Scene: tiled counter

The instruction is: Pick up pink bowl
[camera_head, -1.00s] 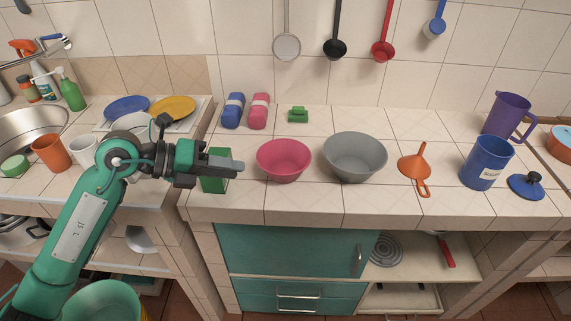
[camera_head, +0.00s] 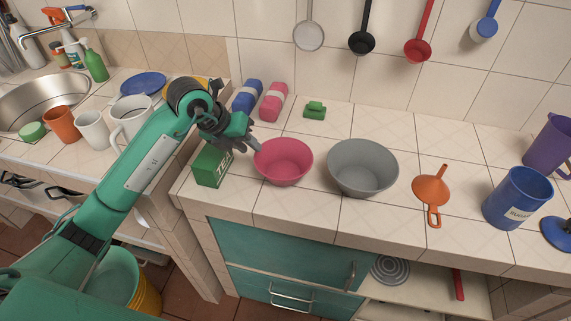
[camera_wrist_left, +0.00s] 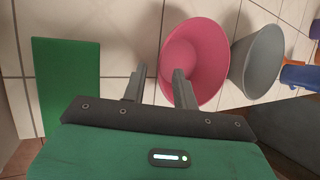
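The pink bowl (camera_head: 284,163) stands upright on the tiled counter, left of a grey bowl. It also shows in the left wrist view (camera_wrist_left: 200,62). My left gripper (camera_head: 256,146) is at the bowl's left rim. In the left wrist view my left gripper (camera_wrist_left: 160,72) has its two fingers apart, with the near side of the bowl's rim showing between them and one finger overlapping the bowl. I cannot tell whether either finger touches the rim. The gripper holds nothing. My right gripper is in neither view.
The grey bowl (camera_head: 362,168) stands close on the right. A green tea box (camera_head: 211,166) is just left, near the counter's front edge. Behind are a pink bottle-like item (camera_head: 272,102) and a blue one (camera_head: 247,97). An orange funnel (camera_head: 431,190) lies farther right.

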